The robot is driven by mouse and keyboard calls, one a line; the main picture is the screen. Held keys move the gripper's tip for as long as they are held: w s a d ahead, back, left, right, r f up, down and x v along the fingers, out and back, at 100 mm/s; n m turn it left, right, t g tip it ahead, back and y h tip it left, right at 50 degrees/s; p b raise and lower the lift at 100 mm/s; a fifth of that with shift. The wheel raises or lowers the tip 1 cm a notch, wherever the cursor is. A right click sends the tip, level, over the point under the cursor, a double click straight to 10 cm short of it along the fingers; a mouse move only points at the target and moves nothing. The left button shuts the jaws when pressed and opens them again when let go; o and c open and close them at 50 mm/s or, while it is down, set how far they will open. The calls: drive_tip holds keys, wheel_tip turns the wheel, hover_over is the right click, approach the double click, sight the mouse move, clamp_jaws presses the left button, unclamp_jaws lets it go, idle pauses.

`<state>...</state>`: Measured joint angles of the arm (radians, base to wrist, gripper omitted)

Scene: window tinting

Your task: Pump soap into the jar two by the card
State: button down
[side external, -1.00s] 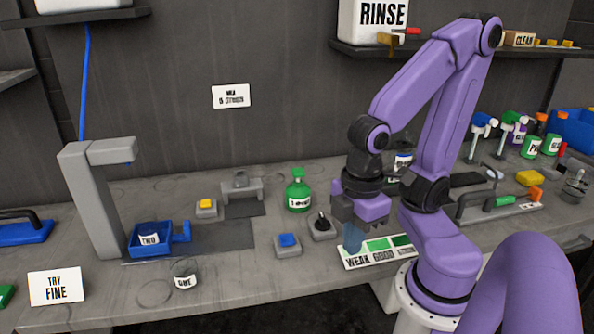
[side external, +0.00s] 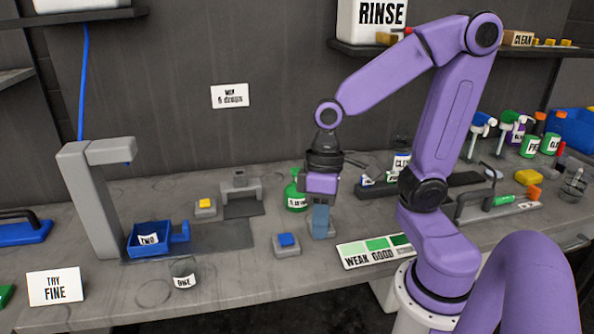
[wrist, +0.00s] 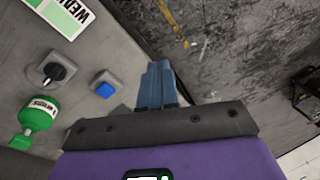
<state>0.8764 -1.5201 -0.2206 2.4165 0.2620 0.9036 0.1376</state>
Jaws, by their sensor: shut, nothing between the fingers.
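The green soap pump bottle (side external: 294,194) stands at mid-bench, partly hidden behind my gripper. It also shows in the wrist view (wrist: 40,115). A blue open container labelled TWO (side external: 142,252) sits under the grey arched stand (side external: 90,200) at left. A small clear jar labelled ONE (side external: 184,281) stands in front of it. A white card (side external: 230,96) hangs on the wall; its small print is hard to read. My gripper (side external: 320,228) is shut and empty, pointing down just right of the bottle, in front of the black knob's base. Its closed fingers show in the wrist view (wrist: 158,85).
A blue button (side external: 288,240) and a yellow button (side external: 205,204) sit on grey bases. A black knob (wrist: 54,71) is near the bottle. A WEAK/GOOD colour strip (side external: 372,251) lies at right. A TRY FINE sign (side external: 56,287) stands front left.

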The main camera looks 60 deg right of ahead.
drive_tip(key=w+d+r+m+t+y, duration=0.35)
drive_tip(key=w+d+m+t, duration=0.25)
drive_tip(key=w+d+m, duration=1.1)
drive_tip(key=w+d+r+m+t+h, duration=0.1)
drive_tip(key=w+d+r+m+t, duration=0.1)
drive_tip(key=d+m, duration=0.6)
drive_tip(key=shift+w+d+m+t, duration=0.4)
drive_tip(key=shift+d+t, duration=0.05)
drive_tip(key=shift+t, duration=0.05)
drive_tip(key=shift+r+h, duration=0.1)
drive_tip(key=shift+h, duration=0.15)
drive_tip(key=shift+f, duration=4.45)
drive_tip(key=shift+f, duration=0.15)
drive_tip(key=shift+f, duration=0.25)
